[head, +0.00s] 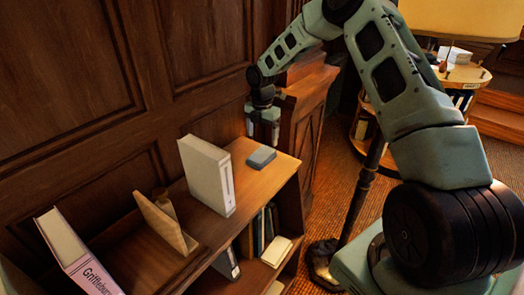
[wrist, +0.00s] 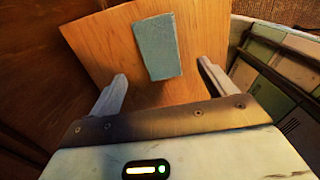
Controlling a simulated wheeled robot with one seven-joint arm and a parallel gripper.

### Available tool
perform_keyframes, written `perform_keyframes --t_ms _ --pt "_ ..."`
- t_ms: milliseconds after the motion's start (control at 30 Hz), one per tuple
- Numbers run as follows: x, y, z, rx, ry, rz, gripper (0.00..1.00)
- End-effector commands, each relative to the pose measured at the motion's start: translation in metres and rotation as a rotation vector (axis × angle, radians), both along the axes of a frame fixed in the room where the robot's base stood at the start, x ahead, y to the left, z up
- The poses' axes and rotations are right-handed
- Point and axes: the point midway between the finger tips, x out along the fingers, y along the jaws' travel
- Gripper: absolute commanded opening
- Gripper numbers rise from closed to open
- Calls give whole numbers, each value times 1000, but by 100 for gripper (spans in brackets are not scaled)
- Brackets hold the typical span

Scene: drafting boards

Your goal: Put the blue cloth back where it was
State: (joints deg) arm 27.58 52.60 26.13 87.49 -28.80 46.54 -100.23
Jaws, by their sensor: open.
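The blue cloth (head: 261,157) is a small, folded, grey-blue block. It lies on the wooden top of the low bookcase, near its right end. In the wrist view the cloth (wrist: 158,46) lies on the bare wood, ahead of and between my fingers. My gripper (head: 263,131) hangs just above and behind the cloth in the head view, pointing down. In the wrist view my gripper (wrist: 163,80) has its two fingers wide apart with nothing between the tips. I cannot tell the exact height gap to the cloth.
A white binder (head: 207,175) stands upright left of the cloth on the bookcase top (head: 215,222). A wooden bookend (head: 165,222) and a Griffleburg book (head: 78,255) are farther left. Dark panelling rises behind. A round table (head: 462,76) and a dark lamp pole (head: 362,190) stand to the right.

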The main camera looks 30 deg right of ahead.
Motion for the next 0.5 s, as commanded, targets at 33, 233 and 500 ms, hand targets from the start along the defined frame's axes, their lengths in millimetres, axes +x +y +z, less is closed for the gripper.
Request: perform_keyframes --t_ms 33,233,500 --pt "1 0 8 -1 -4 -1 83" --pt "1 0 37 0 -2 -1 83" --pt "0 0 47 1 0 0 83"
